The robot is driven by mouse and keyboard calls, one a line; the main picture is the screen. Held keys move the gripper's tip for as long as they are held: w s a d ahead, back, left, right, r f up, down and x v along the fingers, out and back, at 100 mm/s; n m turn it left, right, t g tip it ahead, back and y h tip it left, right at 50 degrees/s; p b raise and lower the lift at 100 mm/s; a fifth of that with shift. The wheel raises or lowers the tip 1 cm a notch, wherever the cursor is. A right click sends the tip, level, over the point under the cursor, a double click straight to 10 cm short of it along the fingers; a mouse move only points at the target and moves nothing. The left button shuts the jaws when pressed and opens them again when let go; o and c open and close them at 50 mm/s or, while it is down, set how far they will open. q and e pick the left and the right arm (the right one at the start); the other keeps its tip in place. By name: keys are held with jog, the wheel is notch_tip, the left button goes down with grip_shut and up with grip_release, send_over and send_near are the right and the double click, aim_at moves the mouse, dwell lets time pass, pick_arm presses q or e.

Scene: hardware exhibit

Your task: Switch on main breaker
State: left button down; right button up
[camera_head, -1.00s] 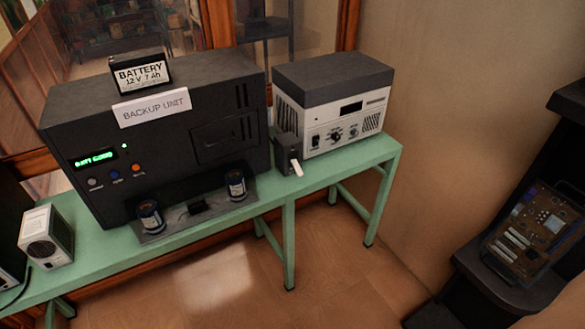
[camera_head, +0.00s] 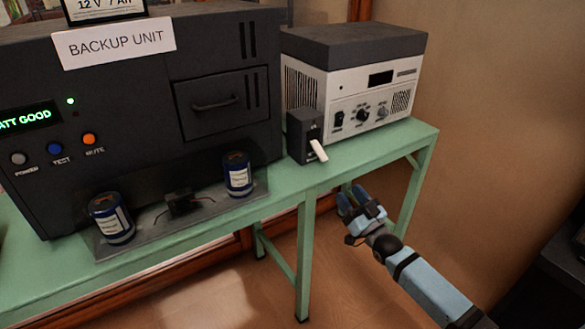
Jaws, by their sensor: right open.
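A small dark breaker box (camera_head: 304,136) stands on the green table between the backup unit and the white device. A white lever (camera_head: 318,150) sticks out of its front and points down to the right. My right gripper (camera_head: 354,197) comes in from the lower right. It is open and empty, in front of the table edge, below and to the right of the lever and apart from it. My left gripper is out of view.
The black backup unit (camera_head: 120,120) has a lit green display and several buttons. Two blue cylinders (camera_head: 238,174) stand on a plate before it. A white device with a grey top (camera_head: 350,90) stands at right. The green table (camera_head: 240,213) has bare room along its front edge.

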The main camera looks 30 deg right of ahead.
send_near(323, 156)
jog(key=x, duration=0.2)
jog(key=shift+w+b, duration=0.4)
jog(key=x, duration=0.6)
jog(key=shift+b, duration=0.4)
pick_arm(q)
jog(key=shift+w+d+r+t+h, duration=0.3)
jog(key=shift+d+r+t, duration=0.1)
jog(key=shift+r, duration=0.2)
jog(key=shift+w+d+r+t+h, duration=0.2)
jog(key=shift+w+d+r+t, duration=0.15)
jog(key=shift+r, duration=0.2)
pick_arm(e)
jog(key=shift+w+a+r, duration=0.1)
jog(key=shift+w+r, duration=0.15)
jog(key=shift+w, duration=0.3)
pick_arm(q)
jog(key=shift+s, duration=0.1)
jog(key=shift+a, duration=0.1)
pick_arm(e)
grip_shut()
